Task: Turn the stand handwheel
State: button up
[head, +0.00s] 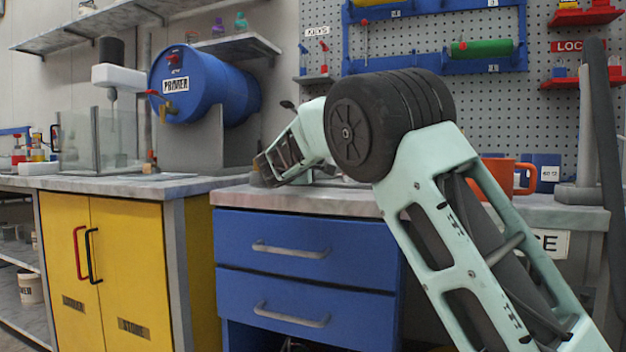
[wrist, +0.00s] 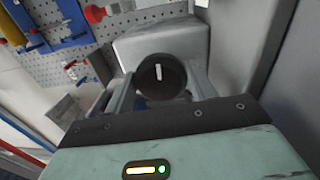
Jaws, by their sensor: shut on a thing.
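A round black knob with a white line across its face (wrist: 160,76), which I take for the stand handwheel, sits in front of a grey block-like body (wrist: 165,42) in the wrist view. My gripper (wrist: 161,88) has one finger on each side of the knob and is shut on it. The white line stands nearly upright in the picture. In the head view my gripper (head: 262,177) is at the counter, low beside the grey stand (head: 190,145) under the blue drum. My arm hides part of that area, and the knob cannot be made out there.
The blue drum (head: 203,86) marked PRIMER rests on the grey stand. A glass-walled box (head: 97,138) stands to its left. An orange mug (head: 508,176) is on the counter behind my arm. Blue drawers (head: 305,250) and yellow cabinet doors (head: 105,265) are below.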

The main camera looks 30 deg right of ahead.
jog(key=shift+f+m+b, duration=0.3)
jog(key=shift+m+b, duration=0.9)
jog(key=shift+b, duration=0.3)
jog(key=shift+r+g, duration=0.1)
jog(key=shift+g, duration=0.2)
jog(key=o, duration=1)
jog(key=shift+r, duration=0.1)
jog(key=v, duration=0.5)
jog(key=p+v, duration=0.1)
jog(key=v, duration=0.5)
jog(key=p+v, duration=0.1)
jog(key=v, duration=0.5)
jog(key=shift+s+a+f, duration=0.15)
jog(key=shift+f, duration=0.1)
